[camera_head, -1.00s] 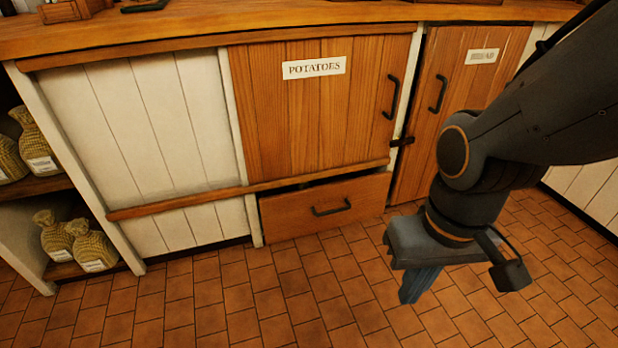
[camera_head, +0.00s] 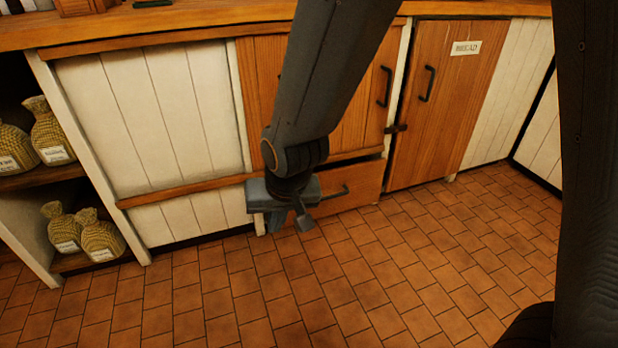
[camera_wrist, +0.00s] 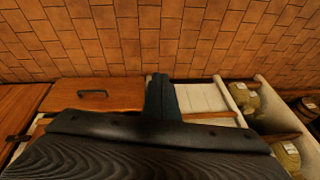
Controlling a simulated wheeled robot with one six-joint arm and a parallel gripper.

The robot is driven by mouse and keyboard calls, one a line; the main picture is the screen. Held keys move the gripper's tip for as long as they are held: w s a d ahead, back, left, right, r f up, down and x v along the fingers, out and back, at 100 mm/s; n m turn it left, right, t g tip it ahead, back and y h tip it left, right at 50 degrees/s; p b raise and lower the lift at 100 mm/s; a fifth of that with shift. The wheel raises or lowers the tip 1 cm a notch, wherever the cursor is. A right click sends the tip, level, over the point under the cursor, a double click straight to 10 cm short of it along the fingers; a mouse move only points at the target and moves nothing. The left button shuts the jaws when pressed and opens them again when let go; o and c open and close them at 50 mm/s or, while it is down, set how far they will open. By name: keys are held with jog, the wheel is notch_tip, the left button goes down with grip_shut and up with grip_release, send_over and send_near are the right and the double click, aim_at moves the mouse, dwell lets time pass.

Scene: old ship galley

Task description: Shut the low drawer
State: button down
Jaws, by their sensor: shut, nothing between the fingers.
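The low drawer (camera_head: 355,185) is a wooden front with a dark bar handle (camera_head: 333,193), under the larger wooden door (camera_head: 350,125). A dark gap shows along its top edge, so it stands a little open. My gripper (camera_head: 276,222) is in front of the drawer's left end in the head view and hides that part. In the wrist view my gripper (camera_wrist: 161,82) is shut and empty, pointing toward the floor, beside the drawer (camera_wrist: 120,92) and its handle (camera_wrist: 93,93). I cannot tell whether the fingers touch the drawer.
A door with a paper label (camera_head: 440,110) stands right of the drawer. White panels (camera_head: 150,115) are on the left. Shelves at far left hold several sacks (camera_head: 98,236). The counter (camera_head: 180,22) runs above. The tiled floor (camera_head: 400,265) in front is clear.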

jog(key=w+d+f+m+t+y+b, duration=0.1)
jog(key=w+f+m+t, duration=0.15)
jog(key=w+f, duration=0.4)
jog(key=w+d+f+m+t+y+b, duration=0.1)
jog(key=w+d+f+m+t, duration=0.15)
jog(key=w, duration=0.65)
jog(key=w+d+f+m+t+b, duration=0.1)
jog(key=w+f+m+t+b, duration=0.15)
jog(key=w+f, duration=0.4)
jog(key=w+d+f+m+t+y+b, duration=0.1)
jog(key=w+d+f+m+t, duration=0.25)
jog(key=d+m, duration=0.2)
jog(key=w+d+f+m+t+b, duration=0.1)
jog(key=w+d+f+m+t, duration=0.1)
jog(key=d+f+m+t, duration=0.25)
jog(key=shift+n+g, duration=0.45)
jog(key=shift+g, duration=0.5)
jog(key=b+x, duration=0.2)
jog(key=x, duration=0.2)
jog(key=b+x, duration=0.2)
jog(key=x, duration=0.2)
jog(key=d+b+x, duration=0.1)
jog(key=b+x, duration=0.1)
jog(key=x, duration=0.2)
jog(key=shift+w+f, duration=0.1)
jog(key=shift+w, duration=0.05)
jog(key=shift+w+a+b, duration=0.2)
jog(key=shift+w+b, duration=0.2)
jog(key=shift+w, duration=0.15)
